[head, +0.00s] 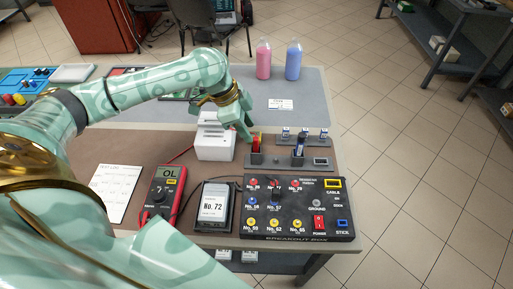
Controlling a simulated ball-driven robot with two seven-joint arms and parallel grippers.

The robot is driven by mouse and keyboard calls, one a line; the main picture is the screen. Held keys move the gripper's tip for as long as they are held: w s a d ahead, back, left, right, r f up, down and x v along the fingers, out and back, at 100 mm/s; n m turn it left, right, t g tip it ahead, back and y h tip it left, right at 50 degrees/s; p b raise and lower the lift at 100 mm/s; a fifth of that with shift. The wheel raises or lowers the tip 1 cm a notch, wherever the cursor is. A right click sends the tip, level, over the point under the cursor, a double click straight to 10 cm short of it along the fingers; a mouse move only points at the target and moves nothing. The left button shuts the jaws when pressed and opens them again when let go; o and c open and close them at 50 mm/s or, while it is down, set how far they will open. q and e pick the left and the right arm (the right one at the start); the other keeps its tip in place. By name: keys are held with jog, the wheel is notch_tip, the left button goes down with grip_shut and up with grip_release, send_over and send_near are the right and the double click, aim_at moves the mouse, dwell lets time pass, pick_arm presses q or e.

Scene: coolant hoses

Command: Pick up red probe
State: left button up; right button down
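The red probe (256,144) stands upright in a small dark holder on a grey strip (276,161), beyond the breakout box. My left gripper (247,134) comes down from above and its fingertips are right beside the top of the probe, on its left. The fingers overlap in this view, so I cannot tell whether they are open or shut, or whether they touch the probe. The red multimeter (161,199) reads OL, and a red lead runs from it towards the white box. My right gripper is not in view.
The black breakout box (296,225) lies in front of the holder strip. A second holder with a dark probe (299,146) stands to the right. A white box (214,143) is close on the left. Pink (263,60) and blue bottles (293,61) stand behind.

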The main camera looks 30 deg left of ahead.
pick_arm(q)
jog(key=x, duration=0.1)
jog(key=b+x, duration=0.1)
jog(key=x, duration=0.1)
jog(key=b+x, duration=0.1)
jog(key=shift+s+f, duration=0.3)
jog(key=shift+w+d+f, duration=0.1)
jog(key=shift+w+f, duration=0.05)
jog(key=shift+f, duration=0.1)
jog(key=shift+r, duration=0.15)
grip_shut()
notch_tip(320, 180, up, 10)
jog(key=p, duration=0.4)
